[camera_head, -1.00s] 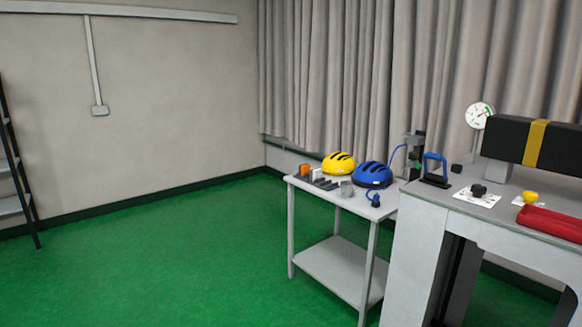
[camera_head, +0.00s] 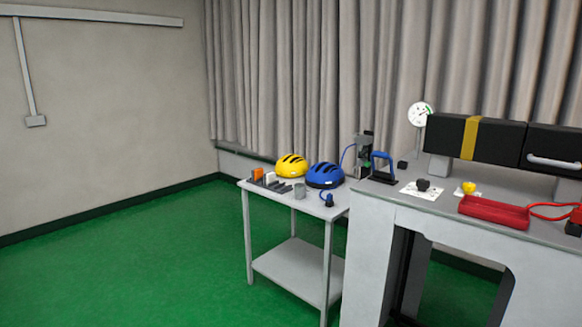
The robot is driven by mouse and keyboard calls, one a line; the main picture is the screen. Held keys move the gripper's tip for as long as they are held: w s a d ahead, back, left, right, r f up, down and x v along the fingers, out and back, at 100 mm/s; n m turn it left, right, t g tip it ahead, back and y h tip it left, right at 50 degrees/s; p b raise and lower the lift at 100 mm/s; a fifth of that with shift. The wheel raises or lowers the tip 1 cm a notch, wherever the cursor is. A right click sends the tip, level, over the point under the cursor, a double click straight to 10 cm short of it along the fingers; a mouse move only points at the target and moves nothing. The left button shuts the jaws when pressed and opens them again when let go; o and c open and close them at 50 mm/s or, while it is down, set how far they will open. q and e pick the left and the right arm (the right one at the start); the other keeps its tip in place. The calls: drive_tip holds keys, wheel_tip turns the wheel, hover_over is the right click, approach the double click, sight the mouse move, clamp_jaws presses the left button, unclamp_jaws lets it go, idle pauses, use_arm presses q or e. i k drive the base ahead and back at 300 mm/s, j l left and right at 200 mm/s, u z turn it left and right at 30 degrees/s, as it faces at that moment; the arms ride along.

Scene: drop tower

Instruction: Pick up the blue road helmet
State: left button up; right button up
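The blue road helmet (camera_head: 325,175) sits on the top of a small grey two-level side table (camera_head: 260,190), near its back right. It has black vents and a small white label on its front. A yellow helmet (camera_head: 291,165) sits just to its left. Neither of my grippers is in view.
Small orange and grey items (camera_head: 259,174), a grey cup (camera_head: 300,190) and a small dark blue item (camera_head: 328,200) share the tabletop. A larger grey bench (camera_head: 400,206) with a red tray (camera_head: 494,212) stands close on the right. Green floor (camera_head: 130,265) is clear at left.

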sight(325, 175)
drive_tip(key=i+j+u, duration=0.35)
drive_tip(key=i, duration=0.85)
drive_tip(key=i+j+u, duration=0.15)
drive_tip(key=i+u, duration=0.25)
drive_tip(key=i, duration=0.8)
drive_tip(key=i+z, duration=0.25)
drive_tip(key=i, duration=0.2)
drive_tip(key=i+j+z, duration=0.2)
drive_tip(key=i, duration=0.2)
drive_tip(key=i+j+z, duration=0.25)
drive_tip(key=i, duration=0.2)
